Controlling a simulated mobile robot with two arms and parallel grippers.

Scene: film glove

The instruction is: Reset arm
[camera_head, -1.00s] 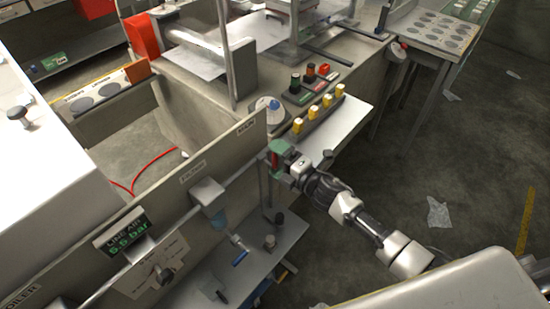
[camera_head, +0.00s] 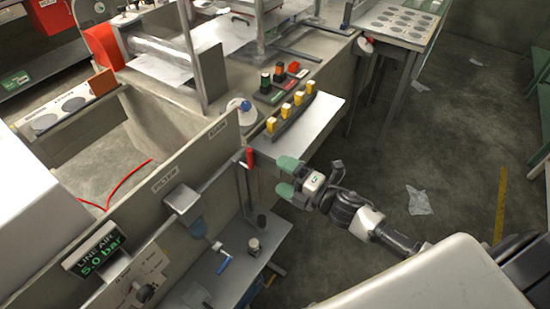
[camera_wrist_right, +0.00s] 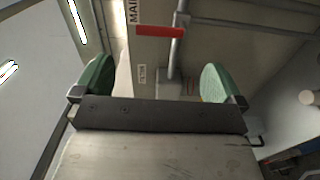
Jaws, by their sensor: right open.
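My right gripper (camera_head: 287,178) is open and empty in the head view, with green fingertips. It hangs in the air to the right of a red-handled lever (camera_head: 249,158) on the machine's front panel, apart from it. In the right wrist view the two green fingers of the gripper (camera_wrist_right: 158,82) stand wide apart. The red lever handle (camera_wrist_right: 162,31) shows beyond them, beside the "MAIN" label, on a grey pipe. My left gripper is not in view.
A display (camera_head: 95,248) reads "LINE AIR 5.0 bar". A lower shelf (camera_head: 232,262) holds small parts. Open floor with a crumpled plastic scrap (camera_head: 418,201) lies to the right.

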